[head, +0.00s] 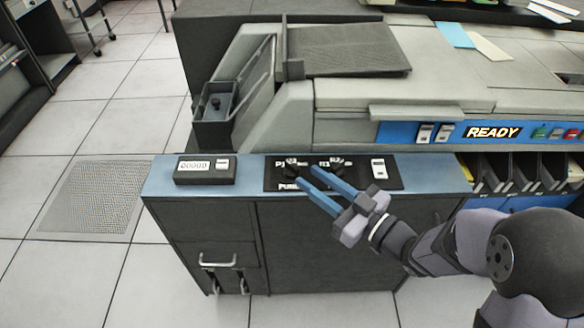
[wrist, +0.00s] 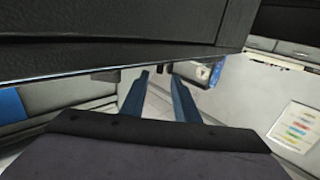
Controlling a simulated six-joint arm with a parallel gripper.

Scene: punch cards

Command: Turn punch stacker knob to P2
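The punch stacker knob (head: 292,172) is a small black knob on the left of the black control panel (head: 270,184), under partly hidden white lettering. A second black knob (head: 337,166) sits to its right on the same panel. My gripper (head: 305,182) has two blue fingers, spread apart with a gap between them. Its tips are at the panel, close to the left knob; I cannot tell whether they touch it. The fingers cover part of the labels, and the knob's setting is too small to read. In the wrist view my gripper (wrist: 161,82) shows both fingers apart, with no knob visible between them.
A counter box (head: 205,170) sits left of the panel on the blue ledge. A white switch (head: 379,168) is at the panel's right end. The grey machine body (head: 390,95) rises behind, with a lit READY sign (head: 492,132). Open floor lies at left.

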